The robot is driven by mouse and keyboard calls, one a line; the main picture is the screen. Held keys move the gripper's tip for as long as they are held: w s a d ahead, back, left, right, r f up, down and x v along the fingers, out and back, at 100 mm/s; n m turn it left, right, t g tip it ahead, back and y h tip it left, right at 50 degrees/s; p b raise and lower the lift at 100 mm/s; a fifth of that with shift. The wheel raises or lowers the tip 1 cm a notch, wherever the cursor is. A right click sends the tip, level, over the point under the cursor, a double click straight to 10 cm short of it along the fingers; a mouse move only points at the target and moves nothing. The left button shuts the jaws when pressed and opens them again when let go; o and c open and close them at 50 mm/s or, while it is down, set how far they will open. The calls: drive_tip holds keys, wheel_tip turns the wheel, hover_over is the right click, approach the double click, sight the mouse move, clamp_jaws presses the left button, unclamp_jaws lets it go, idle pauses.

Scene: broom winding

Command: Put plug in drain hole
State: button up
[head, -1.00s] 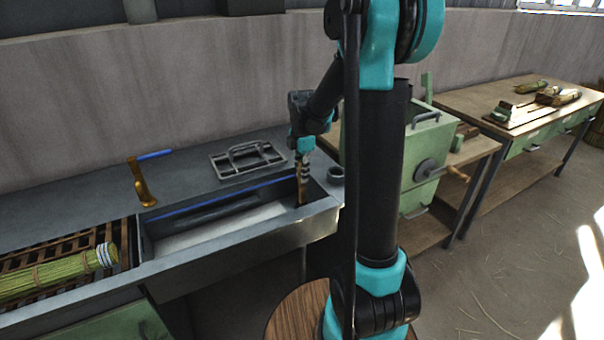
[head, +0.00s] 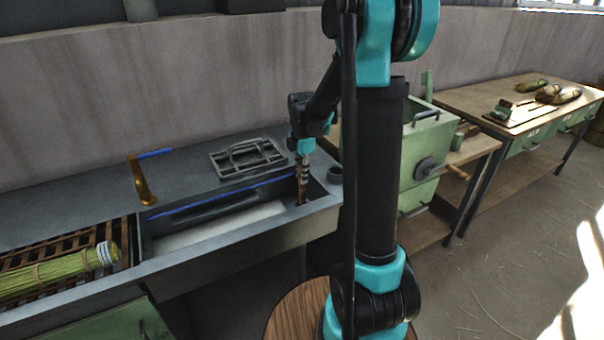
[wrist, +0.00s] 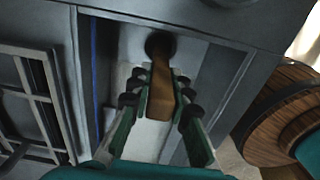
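My gripper (head: 302,174) reaches down into the right end of the grey sink (head: 250,232). Its two fingers, in the wrist view (wrist: 160,82), are close on both sides of a brown wooden plug (wrist: 162,88) and seem closed on it. The plug's far end meets a dark round spot (wrist: 160,43) near the end wall of the basin. I cannot tell whether that spot is the drain hole or the plug's own dark tip, nor whether the plug is seated. In the head view the plug (head: 301,195) shows only as a small brown piece below the fingers.
A brass tap (head: 141,182) with a blue lever stands behind the sink. A metal rack (head: 246,158) lies on the counter behind it. A green straw bundle (head: 50,276) lies on slats at left.

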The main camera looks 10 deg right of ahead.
drive_tip(key=shift+o, duration=0.8)
drive_tip(key=shift+r, duration=0.15)
drive_tip(key=shift+r, duration=5.4)
drive_tip(key=s+f+m, duration=0.2)
drive_tip(key=s+m, duration=0.1)
drive_tip(key=s+d+f+m+t, duration=0.1)
drive_tip(key=s+f+m, duration=0.1)
drive_tip(key=s+m, duration=0.1)
drive_tip(key=s+d+f+m+t, duration=0.1)
drive_tip(key=s+f+m, duration=0.1)
drive_tip(key=s+m, duration=0.2)
drive_tip(key=shift+s+d, duration=0.1)
drive_tip(key=shift+d, duration=0.1)
drive_tip(key=s+d+f+m+t, duration=0.1)
drive_tip(key=s+f+m+t, duration=0.1)
drive_tip(key=s+f+m, duration=0.5)
drive_tip(key=s+m, duration=0.4)
drive_tip(key=s, duration=0.1)
drive_tip(key=shift+d+f+m, duration=0.3)
drive_tip(key=shift+d, duration=0.05)
drive_tip(key=shift+w+a, duration=0.1)
